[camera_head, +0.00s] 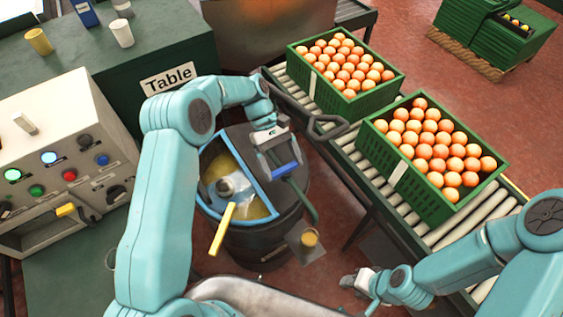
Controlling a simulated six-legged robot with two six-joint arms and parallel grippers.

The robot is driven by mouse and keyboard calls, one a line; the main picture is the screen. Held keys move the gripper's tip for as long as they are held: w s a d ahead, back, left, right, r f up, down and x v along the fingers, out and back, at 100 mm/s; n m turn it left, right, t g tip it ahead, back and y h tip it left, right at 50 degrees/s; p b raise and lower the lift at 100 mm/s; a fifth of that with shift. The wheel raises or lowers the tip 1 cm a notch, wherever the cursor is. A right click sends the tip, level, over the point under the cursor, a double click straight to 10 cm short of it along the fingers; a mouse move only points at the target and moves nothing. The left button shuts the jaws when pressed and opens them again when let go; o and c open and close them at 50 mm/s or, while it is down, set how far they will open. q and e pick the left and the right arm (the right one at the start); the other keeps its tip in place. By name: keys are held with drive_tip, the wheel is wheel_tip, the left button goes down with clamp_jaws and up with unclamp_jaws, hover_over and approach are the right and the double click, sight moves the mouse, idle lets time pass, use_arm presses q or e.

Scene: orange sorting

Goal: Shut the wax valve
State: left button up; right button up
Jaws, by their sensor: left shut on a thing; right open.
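A dark round drum (262,243) stands in the middle, its open half edged in blue and holding yellowish wax (257,208). A yellow handle (222,230) sticks out over its near rim. My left gripper (278,155) is over the drum's right side, shut on a part by a blue bar (286,171); the gripper hides much of that part, and I cannot tell whether it is the valve. A dark green curved piece (302,200) runs down from there. My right gripper (358,283) is open and empty, low at the right, apart from the drum.
Two green crates of oranges (347,107) (442,205) stand on the roller conveyor (400,225) at the right. A control box (58,150) with several buttons is at the left.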

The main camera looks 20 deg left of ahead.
use_arm(q)
drive_tip(key=o, duration=0.8)
drive_tip(key=shift+p+v, duration=1.25)
drive_tip(key=shift+v, duration=4.7)
